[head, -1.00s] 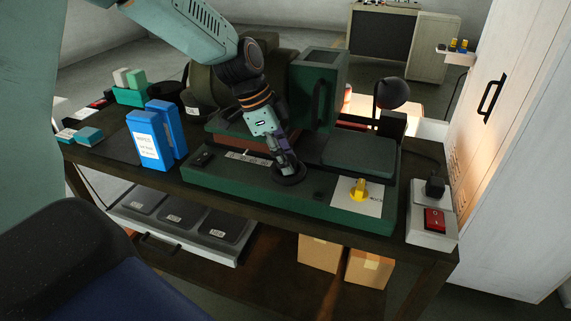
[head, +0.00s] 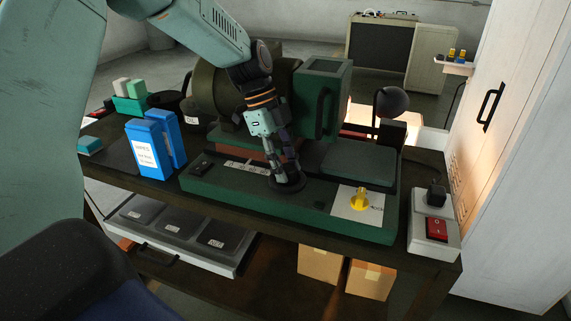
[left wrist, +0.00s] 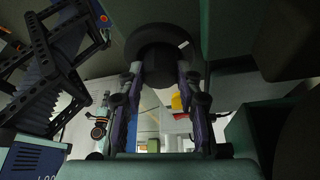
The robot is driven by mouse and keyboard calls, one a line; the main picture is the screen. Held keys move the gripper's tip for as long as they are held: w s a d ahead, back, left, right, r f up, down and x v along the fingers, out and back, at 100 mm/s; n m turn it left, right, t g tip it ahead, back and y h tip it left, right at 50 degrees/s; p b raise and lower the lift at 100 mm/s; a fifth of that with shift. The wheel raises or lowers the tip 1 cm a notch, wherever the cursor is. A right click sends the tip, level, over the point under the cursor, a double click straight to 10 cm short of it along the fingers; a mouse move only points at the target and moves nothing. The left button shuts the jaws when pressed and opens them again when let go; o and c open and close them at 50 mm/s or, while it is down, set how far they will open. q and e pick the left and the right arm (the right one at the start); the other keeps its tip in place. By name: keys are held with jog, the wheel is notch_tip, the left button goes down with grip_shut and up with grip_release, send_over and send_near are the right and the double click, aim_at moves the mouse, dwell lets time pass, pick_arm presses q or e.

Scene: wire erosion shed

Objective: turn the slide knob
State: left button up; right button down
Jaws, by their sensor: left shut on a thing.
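The slide knob (head: 293,187) is a dark round wheel on the front of the green machine (head: 240,197), left of the yellow knob. My left gripper (head: 284,177) comes down on it from above, tilted, with its fingers shut on it. In the left wrist view the dark round knob (left wrist: 155,52) sits between the two fingertips (left wrist: 160,75). The fingers hide part of the knob in the head view. My right gripper is not in view.
A yellow knob (head: 359,200) on a white plate is right of the slide knob. A switch box with a red rocker (head: 436,229) is at the table's right end. Blue boxes (head: 149,149) stand left. A black lamp (head: 391,102) rises behind the machine.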

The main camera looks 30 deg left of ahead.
aim_at(285, 166)
pick_arm(q)
jog(key=o, duration=1.1)
jog(key=shift+o, duration=0.2)
jog(key=shift+r, duration=0.1)
notch_tip(285, 166, up, 10)
